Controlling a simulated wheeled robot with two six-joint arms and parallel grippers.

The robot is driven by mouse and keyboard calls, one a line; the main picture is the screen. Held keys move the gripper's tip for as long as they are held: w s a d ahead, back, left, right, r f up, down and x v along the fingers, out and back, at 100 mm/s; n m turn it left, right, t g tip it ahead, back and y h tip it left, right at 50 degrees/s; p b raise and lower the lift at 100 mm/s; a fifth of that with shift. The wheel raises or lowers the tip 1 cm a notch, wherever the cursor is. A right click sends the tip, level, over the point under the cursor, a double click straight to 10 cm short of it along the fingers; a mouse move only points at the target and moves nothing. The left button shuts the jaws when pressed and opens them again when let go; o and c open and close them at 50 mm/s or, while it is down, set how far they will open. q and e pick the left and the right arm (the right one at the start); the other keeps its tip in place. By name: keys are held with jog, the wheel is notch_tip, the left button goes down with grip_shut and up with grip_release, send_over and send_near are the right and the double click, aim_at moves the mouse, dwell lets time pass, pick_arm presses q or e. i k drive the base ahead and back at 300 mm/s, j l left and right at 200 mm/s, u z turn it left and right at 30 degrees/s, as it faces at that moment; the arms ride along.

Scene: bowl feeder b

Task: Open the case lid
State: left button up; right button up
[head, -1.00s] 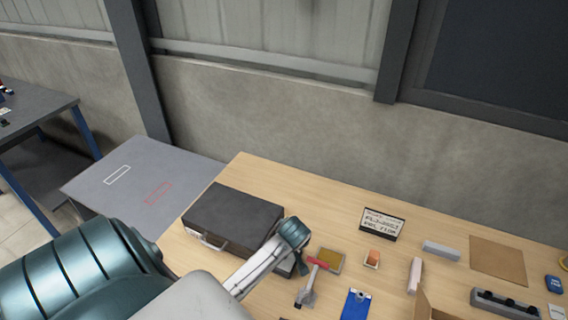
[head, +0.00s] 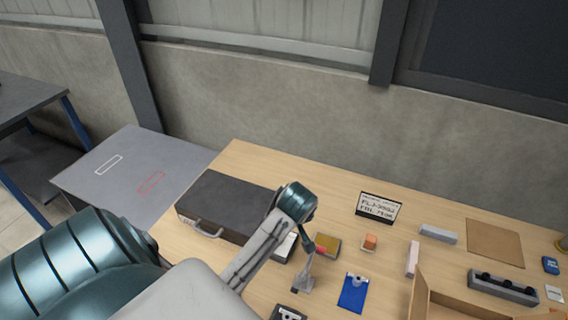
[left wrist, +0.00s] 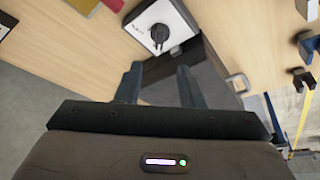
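The dark case (head: 225,197) lies on the wooden table at its left end, with its lid shut. Its light handle (head: 207,229) is on the front side facing me. My left arm crosses in front of the case's right part and hides its right front corner. In the left wrist view my left gripper (left wrist: 158,72) is open, with two dark fingers apart and nothing clearly held. A dark surface shows between and beyond the fingers; I cannot tell what it belongs to. My right gripper is not in view.
A white panel with a black knob (left wrist: 160,30) lies just beyond the fingers. Right of the case are a yellow-topped block (head: 327,244), a blue clipboard (head: 353,295), a sign (head: 379,207) and an open carton (head: 455,303). A grey table (head: 125,180) stands left.

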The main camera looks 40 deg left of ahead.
aim_at(236, 207)
jog(key=k, duration=1.5)
